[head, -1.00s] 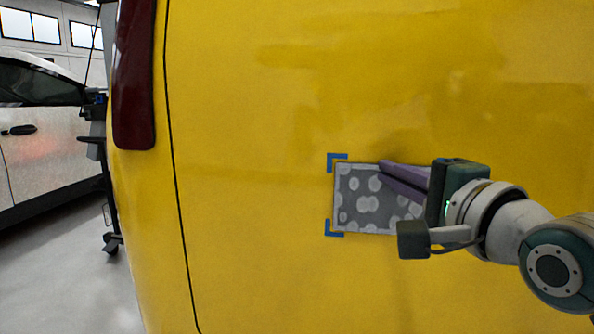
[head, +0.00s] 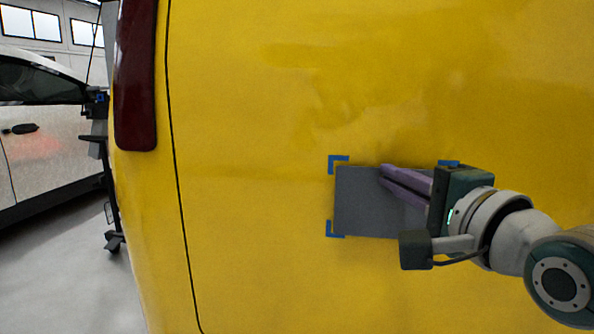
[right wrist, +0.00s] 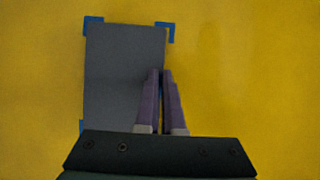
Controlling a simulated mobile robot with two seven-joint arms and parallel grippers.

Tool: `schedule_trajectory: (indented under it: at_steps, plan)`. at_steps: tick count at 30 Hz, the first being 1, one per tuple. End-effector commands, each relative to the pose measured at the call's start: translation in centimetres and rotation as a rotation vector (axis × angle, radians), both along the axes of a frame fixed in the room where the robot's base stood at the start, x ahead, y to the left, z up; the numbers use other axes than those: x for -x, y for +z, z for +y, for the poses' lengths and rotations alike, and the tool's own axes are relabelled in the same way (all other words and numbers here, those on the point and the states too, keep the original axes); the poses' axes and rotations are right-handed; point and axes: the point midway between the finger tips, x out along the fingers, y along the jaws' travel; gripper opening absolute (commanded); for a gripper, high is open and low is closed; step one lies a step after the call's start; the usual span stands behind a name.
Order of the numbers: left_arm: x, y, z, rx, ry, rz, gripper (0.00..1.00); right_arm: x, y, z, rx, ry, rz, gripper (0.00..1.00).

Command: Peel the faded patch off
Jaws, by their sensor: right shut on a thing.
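The patch (head: 362,205) is a plain grey rectangle on the yellow vehicle panel (head: 260,240), framed by blue corner marks (head: 336,164). It also shows in the right wrist view (right wrist: 120,70), upright, with its right edge running to my fingers. My right gripper (head: 385,174) comes in from the right, its two purple fingers over the patch's right part. In the right wrist view the fingers (right wrist: 161,74) are close together at that edge, shut on the patch. The patch's right part is hidden behind my gripper in the head view. My left gripper is not in view.
A dark red tail light (head: 136,80) and a panel seam lie left on the vehicle. A black stand (head: 112,200) and a silver car (head: 45,150) are farther left. The yellow panel around the patch is clear.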

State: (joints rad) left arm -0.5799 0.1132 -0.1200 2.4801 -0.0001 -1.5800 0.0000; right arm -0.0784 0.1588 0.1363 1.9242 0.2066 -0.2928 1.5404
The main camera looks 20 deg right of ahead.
Motion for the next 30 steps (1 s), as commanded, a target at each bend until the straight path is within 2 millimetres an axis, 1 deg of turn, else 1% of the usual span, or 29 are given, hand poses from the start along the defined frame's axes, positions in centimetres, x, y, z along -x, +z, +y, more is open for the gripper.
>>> schedule_trajectory:
  at_steps: [11,30]
  plan:
    - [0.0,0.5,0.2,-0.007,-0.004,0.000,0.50,0.5,0.1,0.3,-0.001,0.000,-0.001,0.00]
    - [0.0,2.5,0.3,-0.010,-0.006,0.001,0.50,3.4,0.1,2.1,-0.001,0.000,0.002,0.00]
